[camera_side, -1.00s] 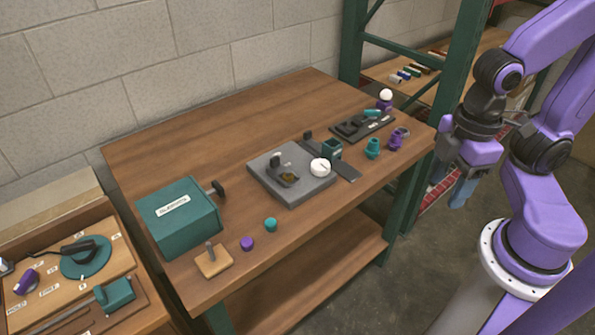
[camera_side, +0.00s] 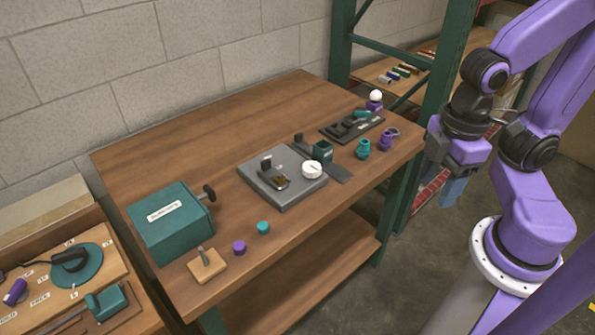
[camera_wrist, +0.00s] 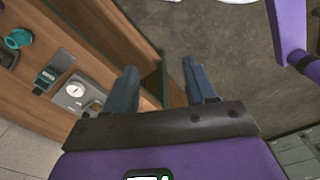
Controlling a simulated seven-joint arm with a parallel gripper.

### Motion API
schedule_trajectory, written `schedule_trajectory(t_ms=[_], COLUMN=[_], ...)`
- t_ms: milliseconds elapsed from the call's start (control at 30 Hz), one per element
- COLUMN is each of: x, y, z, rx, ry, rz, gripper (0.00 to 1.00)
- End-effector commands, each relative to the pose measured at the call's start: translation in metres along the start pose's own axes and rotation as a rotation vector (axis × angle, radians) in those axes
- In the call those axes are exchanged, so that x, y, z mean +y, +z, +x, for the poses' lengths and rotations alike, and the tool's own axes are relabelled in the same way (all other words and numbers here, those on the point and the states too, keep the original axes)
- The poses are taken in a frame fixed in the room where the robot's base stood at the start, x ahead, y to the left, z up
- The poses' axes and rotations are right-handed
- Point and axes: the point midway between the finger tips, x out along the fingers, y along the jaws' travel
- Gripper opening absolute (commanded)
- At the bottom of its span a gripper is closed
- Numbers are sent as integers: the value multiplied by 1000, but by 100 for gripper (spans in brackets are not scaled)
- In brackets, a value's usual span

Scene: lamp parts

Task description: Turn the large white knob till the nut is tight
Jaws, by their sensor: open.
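The large white knob (camera_side: 312,169) sits on the right corner of a grey plate (camera_side: 270,195) on the wooden table. It also shows in the wrist view (camera_wrist: 75,89). A dark upright bracket and a small brassy piece (camera_side: 281,182), which may be the nut, are on the same plate. My gripper (camera_side: 448,190) is off the table's right edge, pointing down and well apart from the knob. In the wrist view its two blue fingers (camera_wrist: 162,85) are spread with nothing between them.
A teal box with a crank (camera_side: 170,222) stands at the table's left. A wooden block (camera_side: 206,265) and purple and teal caps (camera_side: 251,237) lie along the front. Teal and purple fittings (camera_side: 375,143) and a black tray (camera_side: 350,127) are at the right. A green rack post (camera_side: 435,100) stands behind.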

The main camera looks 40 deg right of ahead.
Motion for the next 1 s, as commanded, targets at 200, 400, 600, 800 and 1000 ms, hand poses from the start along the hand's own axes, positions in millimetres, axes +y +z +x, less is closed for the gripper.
schedule_trajectory(t_ms=[200,400,600,800,1000], x=[9,49,106,172,241], y=[-13,-57,-99,-127,-137], z=[-2,-8,-11,-7,1], rx=[-3,-9,-16,-23,-28], ry=[1,4,4,1,-5], rz=[-25,-138,-276,-414,-547], gripper=[80,80,80,80,80])
